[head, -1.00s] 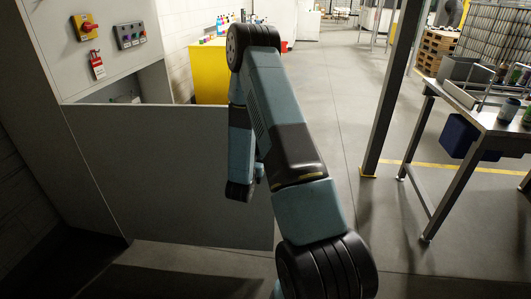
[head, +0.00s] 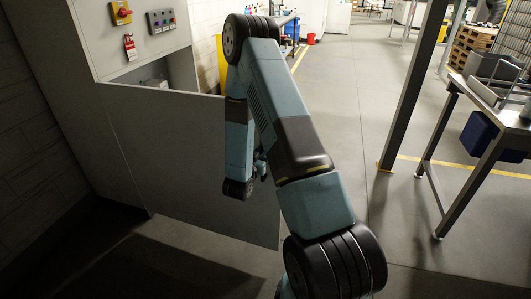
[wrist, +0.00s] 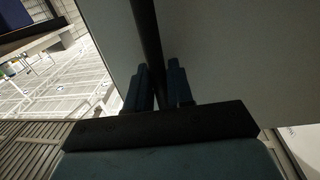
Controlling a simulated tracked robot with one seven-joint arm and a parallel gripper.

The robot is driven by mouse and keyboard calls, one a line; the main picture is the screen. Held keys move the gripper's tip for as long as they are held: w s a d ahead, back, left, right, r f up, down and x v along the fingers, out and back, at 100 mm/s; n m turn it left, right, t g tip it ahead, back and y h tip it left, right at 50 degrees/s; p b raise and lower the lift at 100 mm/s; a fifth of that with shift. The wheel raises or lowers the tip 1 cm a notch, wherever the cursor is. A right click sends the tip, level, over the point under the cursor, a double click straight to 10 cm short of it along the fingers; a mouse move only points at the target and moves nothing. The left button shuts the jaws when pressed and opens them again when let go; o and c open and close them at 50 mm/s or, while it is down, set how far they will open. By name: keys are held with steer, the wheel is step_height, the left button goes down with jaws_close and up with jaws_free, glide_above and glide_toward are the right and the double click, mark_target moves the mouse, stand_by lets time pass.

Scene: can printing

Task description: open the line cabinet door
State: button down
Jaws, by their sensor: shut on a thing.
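The line cabinet (head: 130,50) stands at the left in the head view, with a red and yellow switch and a button box on its front. Its grey door (head: 185,150) stands swung out from the cabinet. A gap above the door's top edge shows part of the inside. In the wrist view, my gripper (wrist: 162,82) is shut on a dark upright bar, the door handle (wrist: 147,35), on the pale door panel. One finger is on each side of the bar. In the head view my arm hides the handle and most of my gripper.
A dark post (head: 412,90) stands right of my arm. A metal table (head: 480,120) with a blue bin (head: 480,138) under it is at the right. Open floor (head: 335,100) runs between the arm and the post. A dark wall (head: 30,150) is at far left.

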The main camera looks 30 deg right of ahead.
steer(key=shift+w+a, duration=0.1)
steer(key=shift+w, duration=0.05)
steer(key=c, duration=1.2)
jaws_free()
steer(key=v, duration=1.3)
steer(key=shift+s+a, duration=0.15)
steer(key=shift+s, duration=0.15)
